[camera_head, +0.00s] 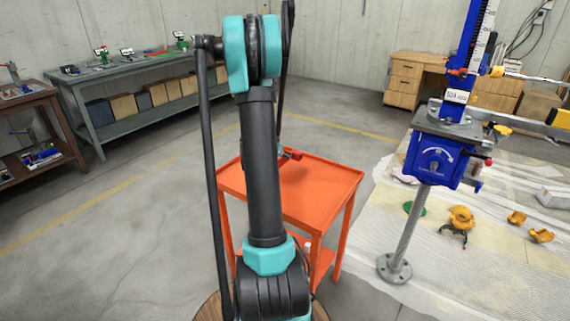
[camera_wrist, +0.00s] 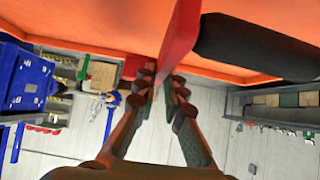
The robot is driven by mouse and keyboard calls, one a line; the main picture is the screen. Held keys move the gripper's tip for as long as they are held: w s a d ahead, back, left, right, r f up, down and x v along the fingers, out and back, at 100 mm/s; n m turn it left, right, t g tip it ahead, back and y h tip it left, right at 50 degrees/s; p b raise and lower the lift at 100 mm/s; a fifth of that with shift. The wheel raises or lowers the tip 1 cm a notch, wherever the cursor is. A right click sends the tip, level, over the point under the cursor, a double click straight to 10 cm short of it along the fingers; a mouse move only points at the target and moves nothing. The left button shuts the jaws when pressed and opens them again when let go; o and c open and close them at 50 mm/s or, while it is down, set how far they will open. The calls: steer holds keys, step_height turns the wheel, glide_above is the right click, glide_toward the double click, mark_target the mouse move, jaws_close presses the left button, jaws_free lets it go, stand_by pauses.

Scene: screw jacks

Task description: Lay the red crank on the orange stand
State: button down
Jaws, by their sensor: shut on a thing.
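The orange stand (camera_head: 330,190) is a small table with a flat top and thin legs, in the middle of the head view behind my arm. Its orange top (camera_wrist: 90,20) fills the upper part of the wrist view. My gripper (camera_wrist: 163,85) is shut on the red crank (camera_wrist: 181,35), a flat red bar with a thick black handle (camera_wrist: 250,46). In the head view a small red part of the crank (camera_head: 293,154) shows over the stand's far side; my arm hides the rest and the gripper. I cannot tell whether the crank touches the top.
A blue screw jack (camera_head: 435,160) on a grey post stands to the right of the stand. Orange parts (camera_head: 460,217) lie on a pale sheet there. A long workbench (camera_head: 150,100) runs along the back left. Floor left of the stand is clear.

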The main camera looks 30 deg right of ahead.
steer(key=shift+f, duration=2.05)
steer(key=c, duration=1.6)
jaws_free()
steer(key=v, duration=1.2)
steer(key=s+a+f+n+y, duration=0.1)
steer(key=s+a+n+y, duration=0.2)
steer(key=s+a, duration=0.4)
steer(key=s+a+f+n+y, duration=0.2)
steer(key=s+a+n, duration=0.4)
steer(key=a, duration=0.7)
steer(key=s+a+f+n+y, duration=0.1)
steer(key=s+a+n+y, duration=0.3)
steer(key=s+a, duration=0.4)
steer(key=shift+s+a+f+n, duration=0.15)
steer(key=shift+a+f, duration=0.05)
steer(key=shift+a, duration=0.3)
steer(key=shift+s+a+f+n, duration=0.1)
steer(key=shift+a+f+n, duration=0.1)
steer(key=shift+a, duration=0.3)
